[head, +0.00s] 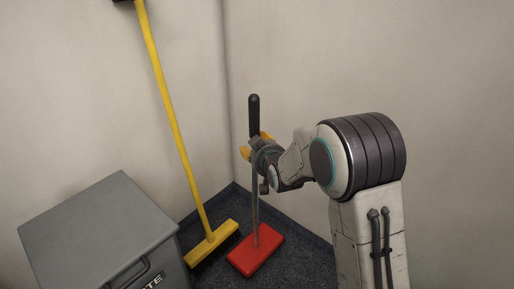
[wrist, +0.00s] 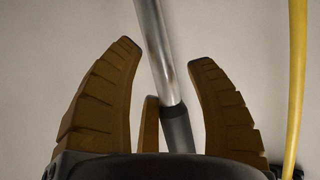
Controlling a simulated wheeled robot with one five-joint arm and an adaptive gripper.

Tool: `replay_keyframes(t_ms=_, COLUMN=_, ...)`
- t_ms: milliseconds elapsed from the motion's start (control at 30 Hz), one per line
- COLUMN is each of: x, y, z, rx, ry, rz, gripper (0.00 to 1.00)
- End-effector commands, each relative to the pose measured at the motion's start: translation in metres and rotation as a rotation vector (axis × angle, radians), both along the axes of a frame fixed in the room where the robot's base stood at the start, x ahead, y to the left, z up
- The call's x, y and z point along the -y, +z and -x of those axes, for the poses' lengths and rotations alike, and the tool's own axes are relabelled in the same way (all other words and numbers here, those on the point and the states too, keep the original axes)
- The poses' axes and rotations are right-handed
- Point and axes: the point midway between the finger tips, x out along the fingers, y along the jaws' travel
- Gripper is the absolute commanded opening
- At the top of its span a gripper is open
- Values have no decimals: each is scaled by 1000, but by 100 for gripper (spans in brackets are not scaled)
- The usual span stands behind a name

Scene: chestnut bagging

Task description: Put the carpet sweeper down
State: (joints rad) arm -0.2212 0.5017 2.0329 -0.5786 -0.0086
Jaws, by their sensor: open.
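The carpet sweeper has a red head (head: 256,250) that rests on the dark carpet, with a thin grey pole and a black grip (head: 254,115) at the top. It stands upright near the corner. My gripper (head: 255,146) is at the upper part of the pole, just below or at the black grip. In the wrist view my gripper (wrist: 165,75) is open, with its orange-brown fingers spread on both sides of the metal pole (wrist: 153,45). Gaps show between the pole and the two outer fingers. A third finger lies behind, close to the pole's dark section.
A yellow broom (head: 175,115) leans in the corner just left of the sweeper, its yellow head (head: 211,243) on the carpet. Its handle also shows at the right of the wrist view (wrist: 297,80). A grey cabinet (head: 95,225) stands at lower left. Walls close in behind.

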Motion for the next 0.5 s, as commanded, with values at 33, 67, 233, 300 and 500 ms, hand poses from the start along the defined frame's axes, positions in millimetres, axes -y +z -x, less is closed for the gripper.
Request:
replay_keyframes(t_ms=33, x=0, y=1, z=0, rx=2, ry=1, rz=-1, gripper=50)
replay_keyframes(t_ms=67, x=0, y=1, z=0, rx=2, ry=1, rz=0, gripper=50)
replay_keyframes(t_ms=233, x=1, y=5, z=5, rx=2, ry=1, rz=0, gripper=50)
replay_keyframes(t_ms=300, x=2, y=8, z=11, rx=2, ry=1, rz=0, gripper=50)
replay_keyframes(t_ms=500, x=8, y=21, z=38, rx=3, ry=0, rz=0, gripper=50)
